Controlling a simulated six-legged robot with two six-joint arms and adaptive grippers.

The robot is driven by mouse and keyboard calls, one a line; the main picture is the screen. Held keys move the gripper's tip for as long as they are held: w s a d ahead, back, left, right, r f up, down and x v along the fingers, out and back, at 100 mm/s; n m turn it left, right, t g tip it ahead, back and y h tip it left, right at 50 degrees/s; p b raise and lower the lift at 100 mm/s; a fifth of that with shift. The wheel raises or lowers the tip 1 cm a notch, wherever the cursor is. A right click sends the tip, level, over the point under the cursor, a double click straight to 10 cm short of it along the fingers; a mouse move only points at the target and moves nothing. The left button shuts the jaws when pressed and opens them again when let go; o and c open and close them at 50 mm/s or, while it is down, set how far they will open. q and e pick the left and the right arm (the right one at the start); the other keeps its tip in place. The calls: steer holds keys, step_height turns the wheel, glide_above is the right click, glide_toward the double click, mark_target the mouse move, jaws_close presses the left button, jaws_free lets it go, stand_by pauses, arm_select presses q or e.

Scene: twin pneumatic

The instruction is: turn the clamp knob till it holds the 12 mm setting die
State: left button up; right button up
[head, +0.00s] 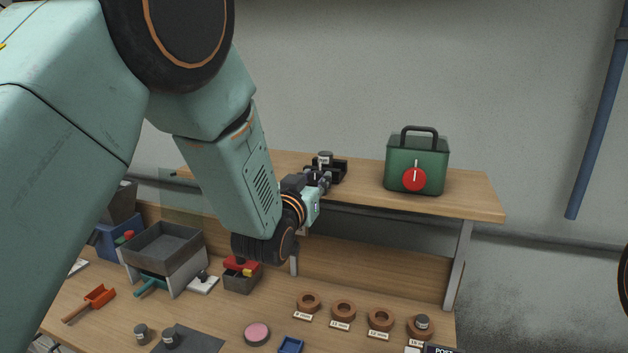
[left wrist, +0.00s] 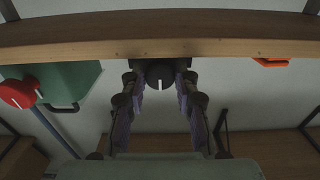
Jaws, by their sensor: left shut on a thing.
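The clamp (head: 340,172) is a small dark block on the raised wooden shelf. A grey cylinder with a pale label, apparently the setting die (head: 325,158), stands upright in it; its label is too small to read, and I cannot tell how tightly it is held. My left gripper (head: 322,181) reaches the front of the clamp at the shelf edge. In the left wrist view the clamp knob (left wrist: 161,76) is black with a white upright mark. It sits between the two fingers, which are shut on it. My right gripper is not in view.
A green box (head: 430,155) with a red dial (head: 414,177) stands on the shelf, right of the clamp. On the bench below are several brown ring holders (head: 343,311), a grey bin (head: 160,250) and a pink-topped disc (head: 257,333). The shelf's right end is clear.

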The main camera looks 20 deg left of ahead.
arm_select(q)
jaws_close()
steer(key=shift+m+b, duration=0.65)
steer(key=shift+m, duration=0.35)
steer(key=shift+m+b, duration=0.45)
steer(key=shift+m, duration=0.65)
steer(key=shift+o, duration=2)
jaws_free()
steer(key=o, duration=0.4)
steer(key=shift+s+d+r, duration=0.1)
steer(key=shift+s+r, duration=0.1)
steer(key=shift+s, duration=0.1)
steer(key=shift+w, duration=0.1)
steer(key=shift+w+f, duration=0.1)
steer(key=shift+f, duration=0.1)
